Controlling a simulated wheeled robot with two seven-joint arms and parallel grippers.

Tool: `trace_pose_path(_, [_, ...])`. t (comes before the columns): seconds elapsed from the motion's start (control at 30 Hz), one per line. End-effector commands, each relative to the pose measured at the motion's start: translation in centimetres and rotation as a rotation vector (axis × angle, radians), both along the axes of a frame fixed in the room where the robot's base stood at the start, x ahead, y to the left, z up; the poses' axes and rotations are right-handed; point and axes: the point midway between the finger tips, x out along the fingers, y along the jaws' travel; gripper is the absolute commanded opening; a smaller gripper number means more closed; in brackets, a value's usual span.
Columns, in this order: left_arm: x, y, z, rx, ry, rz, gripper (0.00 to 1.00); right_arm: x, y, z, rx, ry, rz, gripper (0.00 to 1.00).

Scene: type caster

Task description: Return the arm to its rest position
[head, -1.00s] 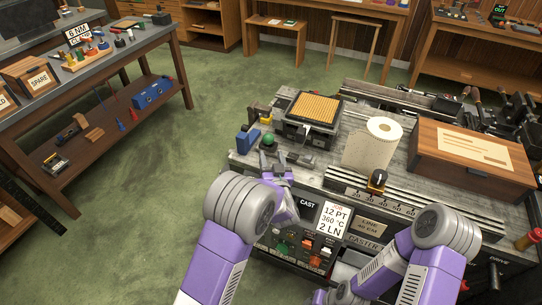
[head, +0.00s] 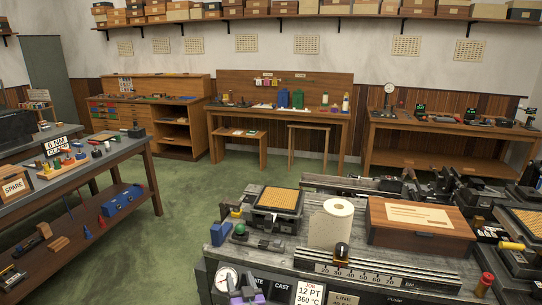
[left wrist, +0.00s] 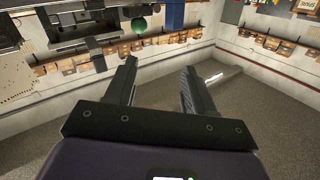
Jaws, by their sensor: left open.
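My left gripper (head: 241,281) shows at the bottom edge of the head view, in front of the caster bench's front panel, with only its end in the picture. In the left wrist view its two dark fingers (left wrist: 158,68) stand apart with nothing between them. A green knob (left wrist: 139,24) and a blue block (left wrist: 174,13) appear beyond the fingers at the top of that view. The same green knob (head: 240,230) and blue block (head: 220,234) sit on the bench's left end in the head view. My right gripper is not in view.
The caster bench (head: 290,252) carries a paper roll (head: 329,225), a wooden box (head: 420,222) and a tray with a yellow grid (head: 277,199). A side table (head: 105,160) stands at the left. Green floor (head: 185,225) lies open between them.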

Motion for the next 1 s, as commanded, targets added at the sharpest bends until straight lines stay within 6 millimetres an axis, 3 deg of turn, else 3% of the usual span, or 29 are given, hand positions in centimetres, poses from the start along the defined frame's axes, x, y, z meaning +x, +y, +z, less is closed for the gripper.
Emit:
trace_pose_path(0.27, [-2.1, 2.2, -8.5, -0.098, 0.242, -0.059, 0.54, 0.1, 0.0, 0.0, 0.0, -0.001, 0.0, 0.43])
trace_pose_path(0.47, [-5.9, 3.4, -15.7, -0.215, 0.473, -0.1, 0.54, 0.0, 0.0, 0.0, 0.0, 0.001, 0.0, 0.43])
trace_pose_path(0.57, [-9.7, 3.9, -20.2, -0.311, 0.638, -0.119, 0.54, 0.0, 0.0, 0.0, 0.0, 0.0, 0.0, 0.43])
trace_pose_path(0.73, [-20.0, 3.4, -27.1, -0.547, 0.998, -0.151, 0.54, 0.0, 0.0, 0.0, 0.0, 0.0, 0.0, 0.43])
trace_pose_path(0.9, [-29.6, 1.6, -29.3, -0.749, 1.285, -0.173, 0.54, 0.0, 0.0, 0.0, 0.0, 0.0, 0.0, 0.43])
trace_pose_path(1.0, [-33.0, 0.8, -29.3, -0.819, 1.387, -0.183, 0.54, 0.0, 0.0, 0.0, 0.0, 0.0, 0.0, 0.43])
